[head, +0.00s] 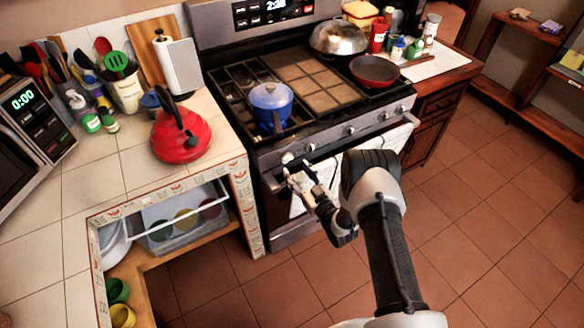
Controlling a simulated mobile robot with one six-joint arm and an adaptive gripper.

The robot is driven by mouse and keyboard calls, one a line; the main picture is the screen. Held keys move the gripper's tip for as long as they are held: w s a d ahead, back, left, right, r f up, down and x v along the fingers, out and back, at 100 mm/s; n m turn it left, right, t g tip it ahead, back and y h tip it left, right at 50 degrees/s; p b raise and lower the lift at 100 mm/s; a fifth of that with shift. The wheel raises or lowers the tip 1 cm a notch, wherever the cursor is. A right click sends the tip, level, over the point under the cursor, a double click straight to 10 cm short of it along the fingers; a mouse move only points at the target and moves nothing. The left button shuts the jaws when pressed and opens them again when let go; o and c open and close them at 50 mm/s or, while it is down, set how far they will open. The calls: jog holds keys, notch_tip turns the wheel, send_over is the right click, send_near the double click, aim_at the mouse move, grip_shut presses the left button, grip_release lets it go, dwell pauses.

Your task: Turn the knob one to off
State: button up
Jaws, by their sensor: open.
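The stove's front panel (330,137) carries a row of round silver knobs. The leftmost knob (287,158) is at the panel's left end, and another knob (310,148) is just to its right. More knobs, such as one near the middle (350,131), run further right. No labels can be read, so I cannot tell which is knob one or how it is turned. My gripper (298,168) is open in front of the left end of the panel, just below the two left knobs. I cannot tell whether it touches either one.
A blue pot (271,104) stands on the front left of the stovetop. A red pan (375,71) and a lidded silver pan (338,38) are further right. A white towel (375,144) hangs at the oven front. A red kettle (181,133) is on the left counter.

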aim_at(289, 161)
jog(key=shift+b+x, duration=0.4)
jog(key=shift+x, duration=1.75)
jog(key=c, duration=1.1)
jog(key=shift+o, duration=0.2)
